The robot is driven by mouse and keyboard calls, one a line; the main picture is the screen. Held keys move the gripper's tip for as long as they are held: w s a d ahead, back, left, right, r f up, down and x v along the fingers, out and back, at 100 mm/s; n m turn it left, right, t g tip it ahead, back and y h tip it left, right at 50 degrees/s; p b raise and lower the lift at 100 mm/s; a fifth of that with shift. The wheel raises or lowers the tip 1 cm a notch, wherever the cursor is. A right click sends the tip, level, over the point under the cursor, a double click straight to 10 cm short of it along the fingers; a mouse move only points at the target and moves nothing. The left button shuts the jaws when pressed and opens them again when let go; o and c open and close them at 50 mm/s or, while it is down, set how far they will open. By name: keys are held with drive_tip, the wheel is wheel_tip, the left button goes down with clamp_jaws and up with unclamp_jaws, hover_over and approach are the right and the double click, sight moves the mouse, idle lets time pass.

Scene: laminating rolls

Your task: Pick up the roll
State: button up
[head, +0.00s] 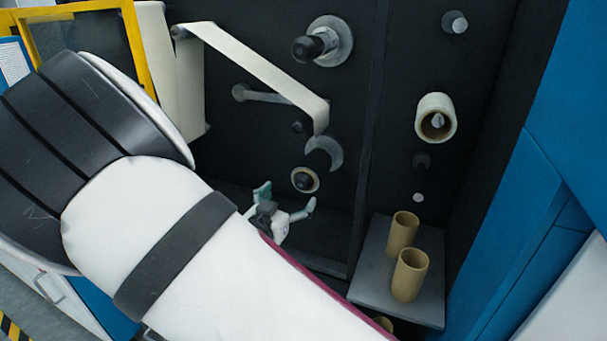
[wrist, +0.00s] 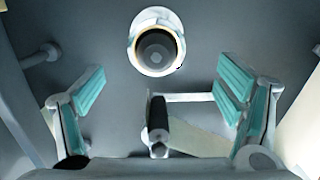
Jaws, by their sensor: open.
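A tan-rimmed roll with a dark centre (head: 305,179) sits on a spindle on the dark machine panel. In the wrist view a ring-shaped tan roll around a dark core (wrist: 157,34), with a pale flange around it, appears at top centre; it looks like the same one. My gripper (head: 287,197) is open and empty, close to this roll and slightly below it in the head view. In the wrist view its teal-padded fingers (wrist: 162,85) are spread wide on either side, with the roll beyond them and not touching.
A pale web strip (head: 255,65) runs across the panel above. Another tan roll (head: 447,107) sits on a spindle at right. Two tan rolls, one behind (head: 402,232) and one in front (head: 409,275), stand upright on a grey shelf (head: 372,275). A blue wall (head: 555,180) bounds the right.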

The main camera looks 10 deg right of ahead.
sight(299, 184)
drive_tip(key=shift+t+h, duration=0.3)
drive_tip(key=shift+h, duration=0.1)
drive_tip(key=b+x, duration=0.2)
drive_tip(key=x, duration=0.5)
drive_tip(key=shift+w+d, duration=0.15)
drive_tip(key=shift+w, duration=0.1)
drive_tip(key=shift+b+x, duration=0.85)
drive_tip(key=shift+x, duration=2.05)
drive_tip(key=shift+s+d+r, duration=0.1)
drive_tip(key=shift+s+d, duration=0.05)
drive_tip(key=shift+c, duration=0.5)
drive_tip(key=c, duration=1.4)
